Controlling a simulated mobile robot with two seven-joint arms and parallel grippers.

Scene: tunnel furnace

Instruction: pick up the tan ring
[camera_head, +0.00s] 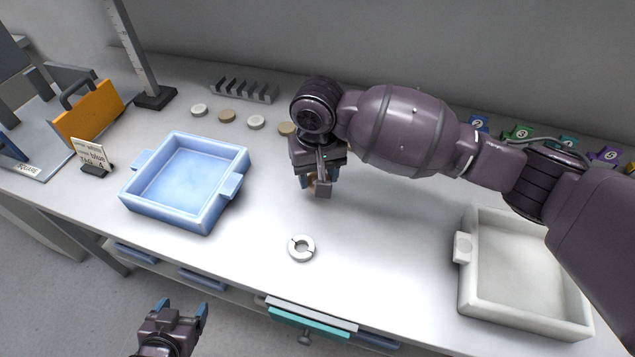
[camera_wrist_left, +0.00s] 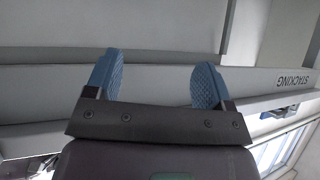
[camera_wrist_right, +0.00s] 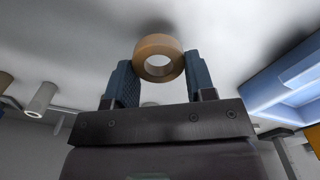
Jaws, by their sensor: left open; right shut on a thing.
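The tan ring (camera_wrist_right: 158,41) shows in the right wrist view, between the blue fingertips of my right gripper (camera_wrist_right: 160,76). The right gripper is shut on it, gripping it by its sides, and the ring's hole is visible. In the head view my right gripper (camera_head: 319,183) hangs over the middle of the table, and its own wrist mostly hides the ring. My left gripper (camera_head: 181,311) is open and empty, off the table's front edge. Its two blue fingers stand apart in the left wrist view (camera_wrist_left: 158,82).
A white split ring (camera_head: 291,250) lies on the table. A blue tray (camera_head: 209,221) is at left and a white tray (camera_head: 520,322) at right. Several small discs (camera_head: 227,116) line the back, near a grey slotted rack (camera_head: 243,92). The front middle is mostly clear.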

